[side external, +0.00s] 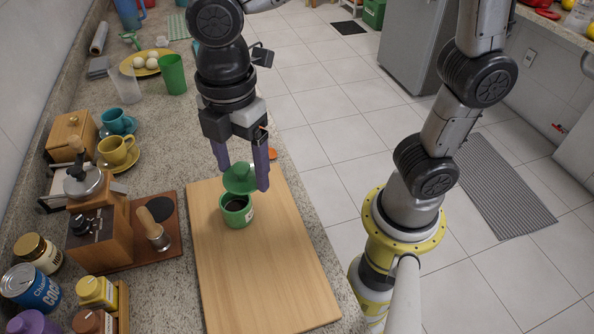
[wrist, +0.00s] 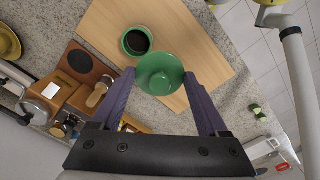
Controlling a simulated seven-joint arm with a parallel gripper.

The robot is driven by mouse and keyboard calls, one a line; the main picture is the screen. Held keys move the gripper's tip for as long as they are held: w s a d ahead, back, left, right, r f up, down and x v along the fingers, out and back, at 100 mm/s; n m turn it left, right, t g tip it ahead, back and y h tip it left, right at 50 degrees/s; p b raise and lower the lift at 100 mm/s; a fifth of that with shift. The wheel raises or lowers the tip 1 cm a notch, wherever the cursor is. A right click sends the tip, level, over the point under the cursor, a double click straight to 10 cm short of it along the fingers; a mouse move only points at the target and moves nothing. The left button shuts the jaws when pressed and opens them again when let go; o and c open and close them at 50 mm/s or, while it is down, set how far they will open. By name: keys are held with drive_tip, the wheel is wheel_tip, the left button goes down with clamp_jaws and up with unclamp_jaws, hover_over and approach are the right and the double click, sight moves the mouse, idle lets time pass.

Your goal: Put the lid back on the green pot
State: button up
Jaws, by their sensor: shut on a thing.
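The green pot (side external: 237,217) stands open on the wooden cutting board, with dark contents showing inside. It also shows in the wrist view (wrist: 136,41). The green lid (side external: 239,180) is held between the purple fingers of my gripper (side external: 241,178), raised a little above the pot and toward its far side. In the wrist view the lid (wrist: 160,73) sits between the two fingertips (wrist: 160,77), with its round knob facing the camera. There the lid is beside the pot, below and right of it in the picture. The pot's far rim is partly hidden by the lid in the side view.
The cutting board (side external: 265,275) is otherwise bare. To its left are a coffee machine (side external: 100,238), a wooden-handled tamper (side external: 154,230) and several jars. A yellow cup (side external: 115,151) and a green tumbler (side external: 173,74) stand farther back. The counter's edge runs along the right.

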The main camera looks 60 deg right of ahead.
drive_tip(key=shift+m, duration=0.6)
drive_tip(key=shift+w+d+f, duration=0.3)
drive_tip(key=shift+w+f, duration=0.45)
drive_tip(key=shift+f, duration=0.75)
drive_tip(key=shift+w+d+f, duration=0.25)
drive_tip(key=shift+w+f, duration=0.45)
drive_tip(key=shift+f, duration=0.75)
drive_tip(key=shift+w+d+f, duration=0.3)
drive_tip(key=shift+w+f, duration=0.45)
drive_tip(key=shift+f, duration=0.75)
drive_tip(key=shift+f, duration=0.15)
drive_tip(key=o, duration=1.2)
drive_tip(key=shift+o, duration=0.2)
wheel_tip(320, 180, up, 7)
